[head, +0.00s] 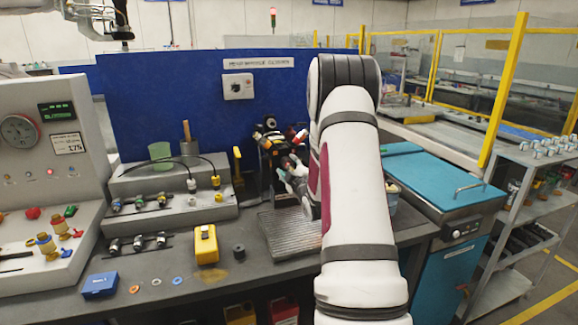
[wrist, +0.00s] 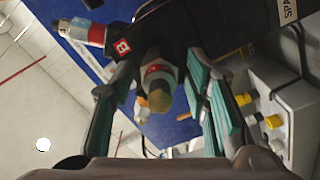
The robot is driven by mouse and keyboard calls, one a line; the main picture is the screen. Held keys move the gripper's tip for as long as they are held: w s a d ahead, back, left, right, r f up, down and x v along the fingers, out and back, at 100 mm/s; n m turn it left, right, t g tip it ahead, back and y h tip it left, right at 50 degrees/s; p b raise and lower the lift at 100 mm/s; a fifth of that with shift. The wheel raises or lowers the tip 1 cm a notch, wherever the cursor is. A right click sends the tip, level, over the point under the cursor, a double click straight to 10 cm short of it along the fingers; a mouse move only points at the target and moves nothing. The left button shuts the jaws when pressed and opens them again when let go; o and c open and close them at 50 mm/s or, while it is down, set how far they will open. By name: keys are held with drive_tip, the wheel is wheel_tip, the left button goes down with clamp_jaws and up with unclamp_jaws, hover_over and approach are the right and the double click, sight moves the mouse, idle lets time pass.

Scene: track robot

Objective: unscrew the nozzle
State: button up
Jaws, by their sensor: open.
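A black tool block (head: 268,150) stands at the back of the bench, with several nozzles pointing outward, one of them red and white. In the wrist view the block (wrist: 172,30) carries a red label with a white B. Below that label, a nozzle (wrist: 158,92) with a red band and a tan tip points toward my camera. My gripper (head: 294,178) is in front of the block. In the wrist view its teal-padded fingers (wrist: 160,84) are apart, one on each side of the nozzle, with visible gaps. Another red and white nozzle (wrist: 82,32) sticks out at upper left.
A ribbed grey tray (head: 290,238) lies below my gripper. A stepped grey rack (head: 160,185) with cabled connectors stands to the left, and a yellow box (head: 205,243) sits in front of it. A blue panel (head: 180,95) closes the back. A teal-topped cabinet (head: 430,180) stands right.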

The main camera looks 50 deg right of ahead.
drive_tip(key=m+p, duration=0.1)
drive_tip(key=m, duration=0.3)
drive_tip(key=shift+s, duration=0.1)
drive_tip(key=m+p, duration=0.1)
drive_tip(key=m, duration=0.2)
drive_tip(key=shift+m, duration=0.3)
drive_tip(key=m+p, duration=0.2)
drive_tip(key=m, duration=0.2)
drive_tip(key=shift+m, duration=0.4)
drive_tip(key=shift+m+p, duration=0.5)
drive_tip(key=shift+m, duration=0.3)
drive_tip(key=m+p, duration=0.2)
drive_tip(key=m, duration=0.3)
drive_tip(key=m+p, duration=0.1)
drive_tip(key=m, duration=0.4)
drive_tip(key=shift+p, duration=0.35)
